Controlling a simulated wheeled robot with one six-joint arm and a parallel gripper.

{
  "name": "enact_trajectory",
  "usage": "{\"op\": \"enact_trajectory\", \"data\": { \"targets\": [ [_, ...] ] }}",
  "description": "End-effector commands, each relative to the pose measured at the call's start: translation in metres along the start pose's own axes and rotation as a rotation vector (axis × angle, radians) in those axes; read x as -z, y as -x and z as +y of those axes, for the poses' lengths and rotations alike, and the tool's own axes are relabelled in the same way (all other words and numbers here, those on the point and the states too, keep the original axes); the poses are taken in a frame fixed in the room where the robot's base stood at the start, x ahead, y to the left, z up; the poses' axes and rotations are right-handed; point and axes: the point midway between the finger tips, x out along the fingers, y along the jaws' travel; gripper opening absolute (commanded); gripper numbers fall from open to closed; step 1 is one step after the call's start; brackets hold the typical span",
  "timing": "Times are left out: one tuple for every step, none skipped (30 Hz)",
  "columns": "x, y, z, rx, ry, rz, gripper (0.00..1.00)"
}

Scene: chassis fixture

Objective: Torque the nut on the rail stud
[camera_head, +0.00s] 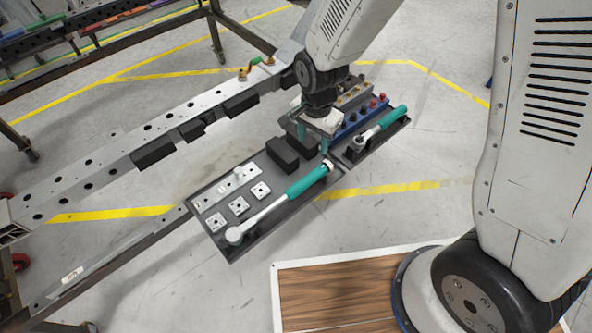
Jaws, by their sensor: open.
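My gripper (325,140) is open, fingers pointing down, above the right part of the dark tool tray (235,253). A torque wrench (268,208) with a teal handle lies slantwise in the tray, its round head at the lower left. Its handle end lies just below my gripper; I cannot tell whether they touch. A second teal-handled wrench (378,128) lies farther right. The grey chassis rail (110,160) runs from lower left to upper right. A small brass and green fitting (255,66) sits on the rail's far end. I cannot make out the nut and stud clearly.
Small square plates (239,206) and a pale strip (225,187) lie in the tray. Black blocks (283,152) stand beside the gripper, and a blue rack (360,118) behind it. A wooden-topped platform (335,295) is at the front. Open floor lies right of the tray.

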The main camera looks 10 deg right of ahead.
Motion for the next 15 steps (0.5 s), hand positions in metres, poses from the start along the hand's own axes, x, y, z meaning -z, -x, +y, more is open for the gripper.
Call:
{"op": "enact_trajectory", "data": {
  "targets": [
    [-0.009,-0.026,-0.005,-0.015,-0.033,-0.007,0.49],
    [-0.013,-0.039,-0.009,-0.017,-0.055,-0.007,0.49],
    [-0.018,-0.054,-0.012,-0.02,-0.084,-0.008,0.49],
    [-0.022,-0.065,-0.014,-0.021,-0.103,-0.008,0.49],
    [-0.025,-0.075,-0.016,-0.023,-0.121,-0.009,0.49],
    [-0.029,-0.086,-0.017,-0.024,-0.143,-0.009,0.49],
    [-0.031,-0.093,-0.019,-0.024,-0.158,-0.009,0.49],
    [-0.034,-0.1,-0.019,-0.025,-0.169,-0.009,0.49],
    [-0.036,-0.106,-0.02,-0.025,-0.183,-0.009,0.49],
    [-0.038,-0.111,-0.02,-0.025,-0.191,-0.008,0.49],
    [-0.039,-0.114,-0.021,-0.025,-0.199,-0.008,0.49],
    [-0.04,-0.117,-0.021,-0.026,-0.205,-0.009,0.49],
    [-0.041,-0.12,-0.021,-0.026,-0.208,-0.009,0.49],
    [-0.041,-0.122,-0.021,-0.026,-0.211,-0.008,0.49],
    [-0.041,-0.124,-0.021,-0.025,-0.213,-0.008,0.49]
  ]
}}
